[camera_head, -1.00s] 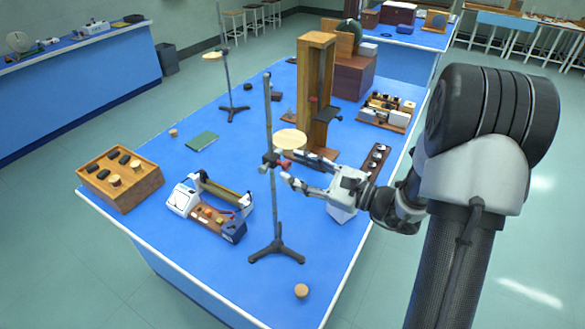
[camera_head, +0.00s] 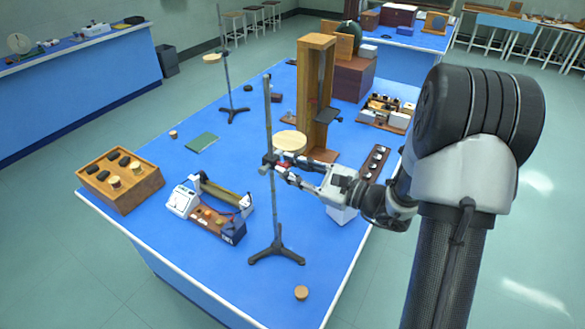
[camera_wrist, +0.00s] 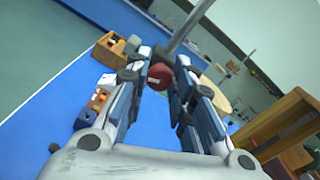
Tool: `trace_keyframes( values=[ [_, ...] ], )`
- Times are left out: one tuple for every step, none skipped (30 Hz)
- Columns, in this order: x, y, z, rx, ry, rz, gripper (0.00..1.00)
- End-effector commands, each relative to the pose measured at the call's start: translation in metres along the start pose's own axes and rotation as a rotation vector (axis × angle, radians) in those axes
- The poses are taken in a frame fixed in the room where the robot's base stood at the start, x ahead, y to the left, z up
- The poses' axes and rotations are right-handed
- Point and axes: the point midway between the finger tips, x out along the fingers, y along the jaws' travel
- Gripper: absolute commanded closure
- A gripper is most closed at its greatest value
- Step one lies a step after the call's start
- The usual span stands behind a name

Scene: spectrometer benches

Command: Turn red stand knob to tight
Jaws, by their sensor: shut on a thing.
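The black stand (camera_head: 277,220) with a tripod foot stands upright on the blue bench, near its front. A clamp on its rod carries a round wooden plate (camera_head: 290,141) and the red knob (camera_wrist: 161,76). My gripper (camera_head: 277,167) is at the clamp, coming from the right. In the wrist view the red knob sits between the two fingertips, and my gripper is shut on it. In the head view the fingers hide most of the knob. The knob's tightness cannot be seen.
A tall wooden frame (camera_head: 304,100) stands close behind the stand. A white instrument (camera_head: 183,200) on a wooden base lies to the left, beyond it a wooden tray (camera_head: 147,184) with several pieces.

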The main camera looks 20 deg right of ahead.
Motion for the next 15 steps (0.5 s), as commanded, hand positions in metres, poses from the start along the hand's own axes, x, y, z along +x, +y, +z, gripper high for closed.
trace_keyframes(
  values=[
    [0.0000, 0.0000, 0.0000, 0.000, 0.000, 0.000, 0.94],
    [0.0000, 0.0000, 0.0000, 0.000, 0.000, 0.000, 0.95],
    [0.0000, 0.0000, 0.0000, 0.000, 0.000, 0.000, 0.98],
    [0.0000, 0.0000, 0.0000, 0.000, 0.000, 0.000, 1.00],
    [-0.0001, 0.0000, 0.0000, 0.000, 0.000, 0.000, 1.00],
    [-0.0001, 0.0000, 0.0000, 0.000, 0.000, 0.000, 1.00],
    [-0.0001, 0.0000, 0.0000, 0.001, 0.000, 0.000, 1.00],
    [-0.0001, 0.0000, 0.0001, 0.002, 0.000, 0.000, 1.00],
    [-0.0001, 0.0000, 0.0002, 0.005, 0.000, 0.000, 1.00],
    [0.0000, -0.0001, 0.0003, 0.008, 0.000, 0.000, 1.00],
    [0.0000, -0.0002, 0.0004, 0.013, 0.000, 0.000, 1.00],
    [-0.0001, -0.0003, 0.0006, 0.021, 0.000, 0.000, 1.00],
    [-0.0001, -0.0004, 0.0008, 0.029, 0.000, 0.000, 1.00],
    [-0.0001, -0.0005, 0.0009, 0.040, 0.000, 0.000, 1.00],
    [-0.0001, -0.0005, 0.0011, 0.056, 0.001, 0.000, 1.00]
  ],
)
